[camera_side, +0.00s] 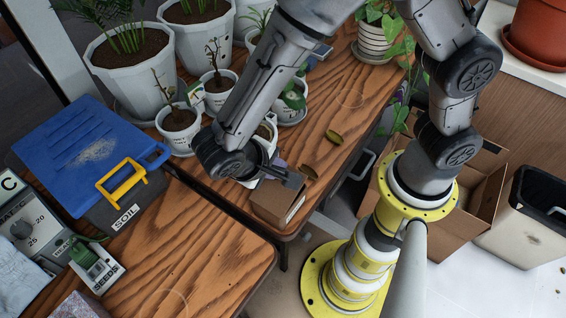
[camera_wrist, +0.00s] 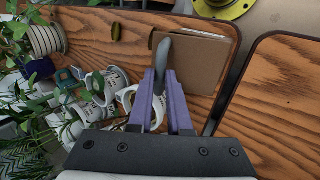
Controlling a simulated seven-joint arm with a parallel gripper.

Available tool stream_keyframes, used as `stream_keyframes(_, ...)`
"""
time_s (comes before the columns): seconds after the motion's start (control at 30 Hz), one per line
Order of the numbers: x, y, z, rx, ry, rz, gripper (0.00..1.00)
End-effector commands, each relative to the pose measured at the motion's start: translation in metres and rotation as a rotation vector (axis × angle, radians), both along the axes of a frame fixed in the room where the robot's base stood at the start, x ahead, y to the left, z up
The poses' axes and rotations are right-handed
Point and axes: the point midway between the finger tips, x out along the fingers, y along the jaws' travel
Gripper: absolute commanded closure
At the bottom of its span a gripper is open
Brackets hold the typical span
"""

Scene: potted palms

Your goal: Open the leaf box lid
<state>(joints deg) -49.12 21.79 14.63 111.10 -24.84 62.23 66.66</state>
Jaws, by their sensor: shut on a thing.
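The leaf box (camera_side: 277,203) is a small brown cardboard box at the near corner of the far wooden table. Its flat brown top (camera_wrist: 200,68) shows in the wrist view and looks closed, though I cannot tell whether an edge is lifted. My gripper (camera_side: 290,178) is low over the box in the side view. In the wrist view, its purple fingers (camera_wrist: 165,76) are shut on a slim grey tool (camera_wrist: 164,50), whose end reaches over the box's left edge. Contact between tool and lid is unclear.
Several white pots with plants (camera_side: 178,127) stand behind the gripper. A brown leaf (camera_side: 309,172) and an olive leaf (camera_side: 334,137) lie near the table edge. A blue-lidded soil box (camera_side: 90,145) stands at left. The near tabletop (camera_side: 205,250) is mostly clear.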

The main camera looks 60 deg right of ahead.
Motion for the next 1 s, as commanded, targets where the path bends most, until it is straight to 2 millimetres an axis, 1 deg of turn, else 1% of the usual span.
stream_keyframes(0.03,0.001,0.007,0.002,-0.012,-0.003,0.002,1.0)
stream_keyframes(0.2,0.0,0.024,0.007,-0.003,-0.001,0.002,1.0)
stream_keyframes(0.43,-0.001,0.049,0.007,-0.001,0.003,0.002,1.0)
stream_keyframes(0.67,-0.002,0.071,0.004,-0.006,0.006,0.0,1.0)
stream_keyframes(0.9,-0.002,0.09,-0.004,-0.015,0.009,-0.001,1.0)
stream_keyframes(1.0,-0.002,0.097,-0.008,-0.099,0.009,0.001,1.0)
